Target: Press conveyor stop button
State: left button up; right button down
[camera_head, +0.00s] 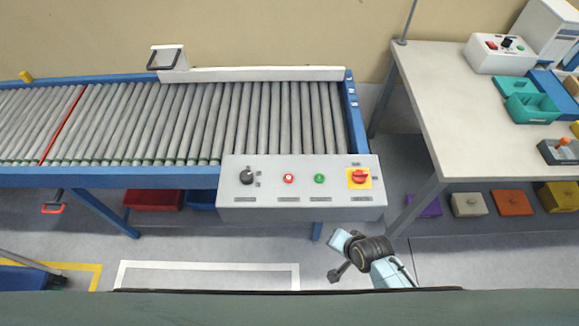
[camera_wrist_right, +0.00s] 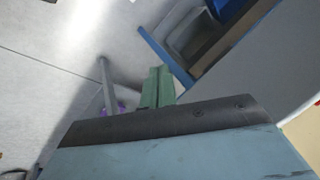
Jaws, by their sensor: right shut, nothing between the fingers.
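The control box (camera_head: 300,203) hangs on the front right end of the roller conveyor (camera_head: 190,125). From left to right it carries a black knob (camera_head: 247,176), a small red button (camera_head: 289,178), a green button (camera_head: 320,178) and a larger red button (camera_head: 358,177) on a yellow plate. Their labels are too small to read. My right arm is below and in front of the box, apart from the buttons. In the right wrist view my right gripper's green fingers (camera_wrist_right: 158,82) are together and empty, with no button visible there. My left gripper is not in view.
A white table (camera_head: 450,110) at right holds a switch box (camera_head: 500,53) and teal bins (camera_head: 530,106). Several coloured boxes (camera_head: 513,203) sit beneath it. A red bin (camera_head: 153,200) is under the conveyor. The floor in front is clear around a white marked outline (camera_head: 205,265).

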jog(key=w+a+r+m+y+p, duration=0.1)
jog(key=w+a+r+m, duration=0.3)
jog(key=r, duration=0.3)
jog(key=w+a+r+m+t+y+p, duration=0.1)
jog(key=w+a+r+m+p, duration=0.1)
jog(key=w+a+r+m, duration=0.2)
jog(key=w+a+r+m+t+y+p, duration=0.1)
jog(key=w+a+r+m+p, duration=0.1)
jog(key=w+a+r+m, duration=0.2)
jog(key=w+a+r, duration=0.1)
jog(key=w+r, duration=0.2)
jog(key=r, duration=0.4)
jog(key=shift+w+r+y, duration=0.2)
jog(key=shift+r+y, duration=0.15)
jog(key=shift+y, duration=0.05)
jog(key=shift+f, duration=0.1)
jog(key=b, duration=0.9)
send_over(292, 180)
notch_tip(292, 180, down, 8)
jog(key=shift+r, duration=0.1)
jog(key=shift+f, duration=0.4)
jog(key=shift+f, duration=0.1)
